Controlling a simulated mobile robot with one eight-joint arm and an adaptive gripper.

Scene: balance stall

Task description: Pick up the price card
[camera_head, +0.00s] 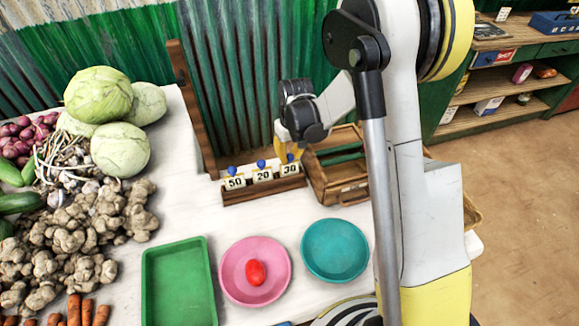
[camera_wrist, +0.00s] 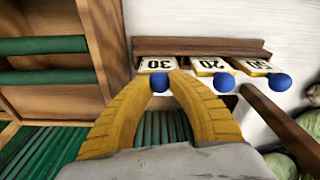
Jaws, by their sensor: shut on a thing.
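Three price cards with blue knobs stand in a wooden rack (camera_head: 265,190): "50" (camera_head: 235,183), "20" (camera_head: 263,175) and "30" (camera_head: 289,170). My gripper (camera_head: 290,153) is at the "30" card, at the rack's right end. In the wrist view its yellow fingers (camera_wrist: 161,82) are shut on the blue knob of the "30" card (camera_wrist: 158,64). That card is still in line with the others in the rack. The "20" card (camera_wrist: 209,65) and "50" card (camera_wrist: 257,66) are beside it, untouched.
A wooden crate (camera_head: 340,192) stands close right of the rack. A wooden post (camera_head: 190,105) rises behind it on the left. A green tray (camera_head: 178,285), a pink plate (camera_head: 234,290) with a red item, and a teal plate (camera_head: 335,250) lie in front. Vegetables fill the left.

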